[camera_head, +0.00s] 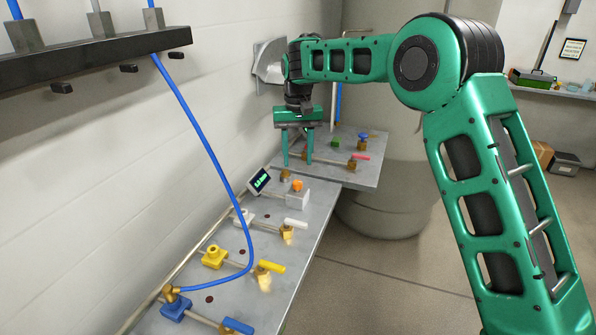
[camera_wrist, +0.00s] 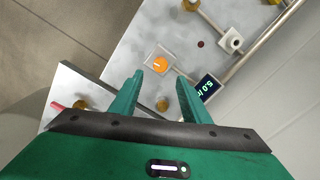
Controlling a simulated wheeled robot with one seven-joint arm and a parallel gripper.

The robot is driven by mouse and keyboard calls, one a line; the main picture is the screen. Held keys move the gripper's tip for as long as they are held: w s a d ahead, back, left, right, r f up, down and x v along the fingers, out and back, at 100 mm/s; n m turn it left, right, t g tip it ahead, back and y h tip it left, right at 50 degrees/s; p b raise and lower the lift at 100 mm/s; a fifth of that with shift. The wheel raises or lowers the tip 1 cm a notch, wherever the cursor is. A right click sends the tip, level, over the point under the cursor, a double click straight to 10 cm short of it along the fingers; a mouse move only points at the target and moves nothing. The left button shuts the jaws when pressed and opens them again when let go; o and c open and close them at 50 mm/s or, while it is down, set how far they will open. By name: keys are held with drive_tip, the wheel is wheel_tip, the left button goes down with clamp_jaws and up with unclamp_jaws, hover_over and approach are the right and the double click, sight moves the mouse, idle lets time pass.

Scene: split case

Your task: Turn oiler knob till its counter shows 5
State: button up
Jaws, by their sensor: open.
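The orange round knob (camera_head: 297,186) sits on a pale box (camera_head: 298,200) on the metal bench. It also shows in the wrist view (camera_wrist: 160,65), just beyond the fingertips, with a white mark on its top. The dark counter display (camera_head: 259,181) stands beside it with green characters. In the wrist view the display (camera_wrist: 208,87) is turned, and its digits look like 5.0, followed by unclear characters. My gripper (camera_head: 297,161) is open and empty, fingers pointing down, above and behind the knob. In the wrist view my gripper (camera_wrist: 159,79) is apart from the knob.
Nearer on the bench are white (camera_head: 295,223), yellow (camera_head: 271,267) and blue (camera_head: 237,326) levers on pipes. A second plate behind carries a red lever (camera_head: 360,157), a green block (camera_head: 335,143) and a blue-topped valve (camera_head: 362,135).

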drive_tip(key=shift+r, duration=1.5)
drive_tip(key=s+d+r+m, duration=0.15)
drive_tip(key=s+d, duration=0.35)
drive_tip(key=d, duration=0.5)
drive_tip(key=s+d+r+m+h, duration=0.15)
drive_tip(key=s+d, duration=0.35)
drive_tip(key=d, duration=0.5)
drive_tip(key=s+d+r+m+y, duration=0.1)
drive_tip(key=s+d+r, duration=0.3)
drive_tip(key=d, duration=0.7)
drive_tip(key=s+d+f+m, duration=0.1)
drive_tip(key=s+d+f, duration=0.1)
drive_tip(key=s+d, duration=0.45)
drive_tip(key=s+d+f+m, duration=0.1)
drive_tip(key=s+d+f, duration=0.15)
drive_tip(key=s, duration=0.75)
drive_tip(key=s+d+f+m, duration=0.1)
drive_tip(key=s+f, duration=0.2)
drive_tip(key=s, duration=0.5)
drive_tip(key=s+d+f+m, duration=0.1)
drive_tip(key=s+f, duration=0.2)
drive_tip(key=s, duration=0.5)
drive_tip(key=shift+s, duration=0.25)
